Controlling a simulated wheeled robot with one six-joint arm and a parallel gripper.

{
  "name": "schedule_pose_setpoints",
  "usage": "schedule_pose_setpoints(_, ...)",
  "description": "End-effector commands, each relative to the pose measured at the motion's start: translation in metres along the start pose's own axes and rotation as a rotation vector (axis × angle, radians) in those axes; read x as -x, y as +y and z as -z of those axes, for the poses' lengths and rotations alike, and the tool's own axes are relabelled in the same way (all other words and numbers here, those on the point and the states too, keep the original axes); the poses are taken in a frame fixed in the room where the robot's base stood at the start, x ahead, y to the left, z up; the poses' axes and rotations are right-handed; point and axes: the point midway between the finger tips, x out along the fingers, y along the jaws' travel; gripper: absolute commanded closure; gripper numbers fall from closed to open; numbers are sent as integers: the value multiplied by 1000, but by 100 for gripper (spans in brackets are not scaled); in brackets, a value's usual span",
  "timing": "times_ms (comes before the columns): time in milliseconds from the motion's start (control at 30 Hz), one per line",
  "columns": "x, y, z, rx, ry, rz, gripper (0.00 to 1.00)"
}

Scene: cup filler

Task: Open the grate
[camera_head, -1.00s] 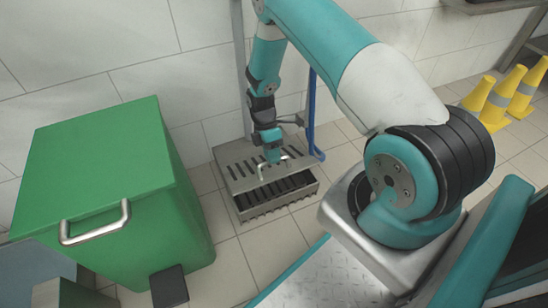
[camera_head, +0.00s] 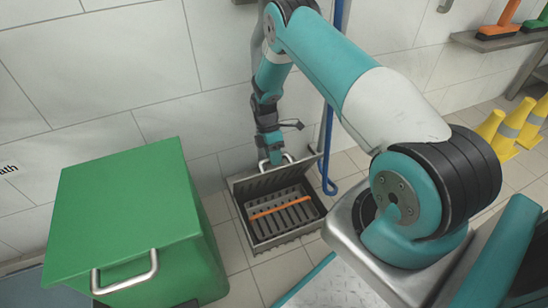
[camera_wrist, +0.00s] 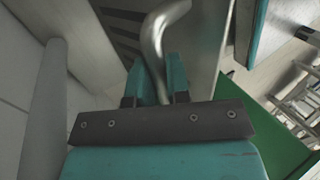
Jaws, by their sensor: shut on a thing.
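Inside the open box lie a slotted insert and an orange bar (camera_head: 280,206).
A green bin (camera_head: 125,205) with a metal handle stands left of the drain. A blue pole (camera_head: 329,150) leans at the wall to the right. Yellow cones (camera_head: 508,128) and a shelf with brushes (camera_head: 500,38) are at the far right. A tiled wall is close behind.

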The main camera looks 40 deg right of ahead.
Motion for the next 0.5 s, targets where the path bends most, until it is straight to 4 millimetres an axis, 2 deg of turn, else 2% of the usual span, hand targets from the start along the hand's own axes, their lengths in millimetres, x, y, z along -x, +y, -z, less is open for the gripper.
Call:
schedule_pose_setpoints(33, -5, 2, 1, 2, 1, -3, 100)
schedule_pose_setpoints(433, -5, 1, 0, 2, 2, -1, 100)
schedule_pose_setpoints(467, -5, 1, 0, 2, 2, -1, 81)
schedule_pose_setpoints(500, -5, 1, 0, 2, 2, -1, 72)
